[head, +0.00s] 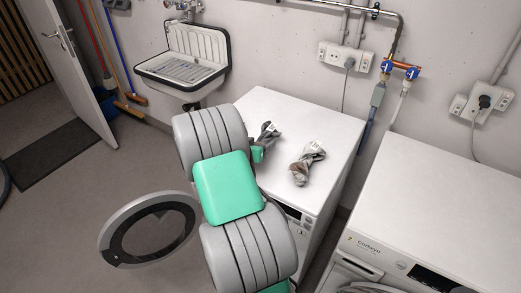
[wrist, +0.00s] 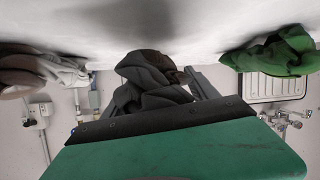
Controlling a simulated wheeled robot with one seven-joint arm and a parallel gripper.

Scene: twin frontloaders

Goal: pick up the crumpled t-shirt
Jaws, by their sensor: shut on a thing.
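A dark grey crumpled cloth (wrist: 150,82), which looks like the crumpled t-shirt, is between my gripper's fingers (wrist: 162,80) in the wrist view. My gripper is shut on it, and the cloth hides most of one finger. In the head view the dark cloth (head: 268,132) shows just past my arm, over the top of the left white machine (head: 330,126). I cannot tell whether it still touches that top. My arm covers most of the gripper in the head view.
A grey-brown cloth (head: 307,163) lies on the machine top to the right. A green cloth (wrist: 272,52) lies on the other side of my gripper in the wrist view. The round door (head: 118,233) stands open. A sink (head: 183,62) and second machine (head: 440,215) are nearby.

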